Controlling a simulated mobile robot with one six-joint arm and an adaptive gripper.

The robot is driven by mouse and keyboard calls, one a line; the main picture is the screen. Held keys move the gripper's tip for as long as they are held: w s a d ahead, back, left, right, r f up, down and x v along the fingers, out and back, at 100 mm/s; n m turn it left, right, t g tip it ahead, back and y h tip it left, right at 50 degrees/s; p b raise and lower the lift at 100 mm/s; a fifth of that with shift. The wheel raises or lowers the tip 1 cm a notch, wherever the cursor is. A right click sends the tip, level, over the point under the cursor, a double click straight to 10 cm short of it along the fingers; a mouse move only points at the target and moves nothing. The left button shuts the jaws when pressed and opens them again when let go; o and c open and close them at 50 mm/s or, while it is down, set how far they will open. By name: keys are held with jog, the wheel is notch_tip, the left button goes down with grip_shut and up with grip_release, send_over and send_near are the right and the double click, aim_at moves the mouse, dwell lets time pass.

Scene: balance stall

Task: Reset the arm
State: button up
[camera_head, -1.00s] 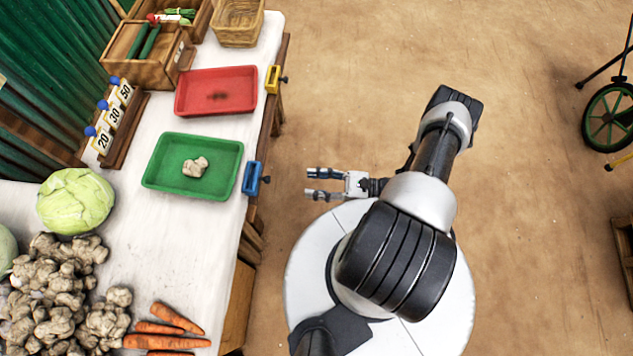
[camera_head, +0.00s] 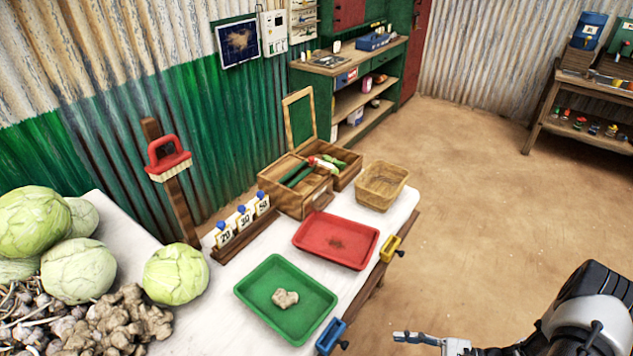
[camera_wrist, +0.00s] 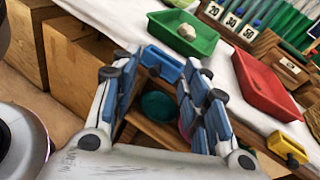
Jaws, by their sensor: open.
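My gripper (camera_wrist: 160,95) is open and empty, its two blue-padded fingers apart in the wrist view. In the head view only part of my gripper (camera_head: 405,338) shows at the bottom edge, off the table's right side over the floor. The green tray (camera_head: 255,313) lies on the white tabletop with one pale ginger piece (camera_head: 285,298) in it. The red tray (camera_head: 318,258) beside it holds only a dark mark. In the wrist view the green tray (camera_wrist: 205,40) and red tray (camera_wrist: 262,85) lie beyond the fingers.
A blue clamp (camera_head: 331,334) and a yellow clamp (camera_head: 391,247) sit at the table's edge. Cabbages (camera_head: 176,274), a ginger pile (camera_head: 118,318), number cards (camera_head: 243,218) and a wicker basket (camera_head: 381,184) stand on the table. Open floor (camera_head: 470,200) lies to the right.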

jog(key=s+a+r+n+g+h, duration=0.1)
jog(key=a+r+n+g+h, duration=0.25)
jog(key=r, duration=0.75)
jog(key=a+r+n+g+h, duration=0.1)
jog(key=r+n+g+h, duration=0.25)
jog(key=r+n, duration=0.5)
jog(key=s+a+r+n+t+h, duration=0.1)
jog(key=s+r+n+t+h, duration=0.2)
jog(key=r, duration=0.5)
jog(key=s+a+r+n+t+h, duration=0.2)
jog(key=s+r+n+t+h, duration=0.2)
jog(key=s+r, duration=0.3)
jog(key=shift+r+h, duration=0.6)
jog(key=shift+r, duration=0.05)
